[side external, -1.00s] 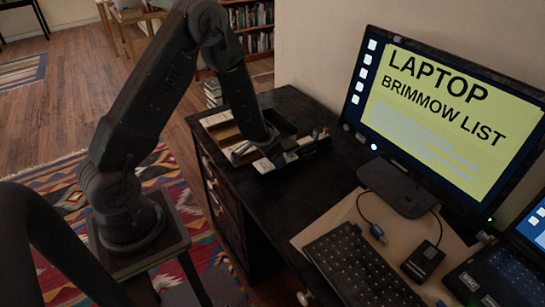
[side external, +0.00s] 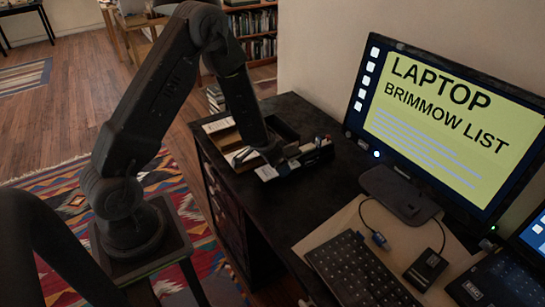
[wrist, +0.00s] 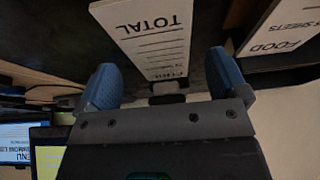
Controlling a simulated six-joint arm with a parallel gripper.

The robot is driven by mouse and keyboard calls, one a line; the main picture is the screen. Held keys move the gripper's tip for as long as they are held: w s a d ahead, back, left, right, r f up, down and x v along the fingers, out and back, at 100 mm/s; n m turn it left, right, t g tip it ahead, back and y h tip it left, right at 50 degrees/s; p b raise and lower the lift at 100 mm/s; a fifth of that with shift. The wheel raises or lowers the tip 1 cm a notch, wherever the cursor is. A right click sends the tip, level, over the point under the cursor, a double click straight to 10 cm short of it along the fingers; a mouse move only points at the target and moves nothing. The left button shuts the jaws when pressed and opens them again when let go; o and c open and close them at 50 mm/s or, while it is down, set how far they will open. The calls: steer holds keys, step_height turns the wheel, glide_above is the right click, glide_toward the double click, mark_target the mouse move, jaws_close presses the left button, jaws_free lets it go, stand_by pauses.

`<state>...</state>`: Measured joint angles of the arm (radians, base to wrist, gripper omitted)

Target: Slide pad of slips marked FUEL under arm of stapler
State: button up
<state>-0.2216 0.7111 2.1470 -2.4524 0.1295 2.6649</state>
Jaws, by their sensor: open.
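In the wrist view my gripper (wrist: 160,66) is open, with two blue fingertips spread apart. A white pad marked TOTAL (wrist: 155,35) lies beyond and between the fingertips; I see no grip on it. A white pad or box marked FOOD SHEETS (wrist: 280,32) is at the upper right, cut by the frame edge. In the side view my gripper (side external: 275,157) is low over the dark tray area at the desk's far end, largely hidden by my arm. I cannot make out a pad marked FUEL or a stapler in either view.
A monitor (side external: 440,115), a keyboard (side external: 358,272) and a laptop (side external: 490,280) are on the right.

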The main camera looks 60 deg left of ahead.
steer(key=shift+v, duration=3.45)
steer(key=shift+d+r, duration=0.2)
steer(key=shift+r, duration=0.05)
steer(key=s+d+r+m+t+h, duration=0.1)
steer(key=s+d+r+h, duration=0.1)
steer(key=d+r, duration=0.7)
steer(key=s+d+r+m+t+h, duration=0.1)
steer(key=s+d+r+h, duration=0.1)
steer(key=d+r, duration=0.65)
steer(key=s+r+n+y, duration=0.1)
steer(key=s+r+y, duration=0.1)
steer(key=s, duration=0.5)
steer(key=s+a+r+n+y, duration=0.1)
steer(key=s+r+y, duration=0.1)
steer(key=s, duration=0.6)
steer(key=shift+s+r+g, duration=0.3)
steer(key=shift+r+g, duration=0.1)
steer(key=shift+r, duration=0.3)
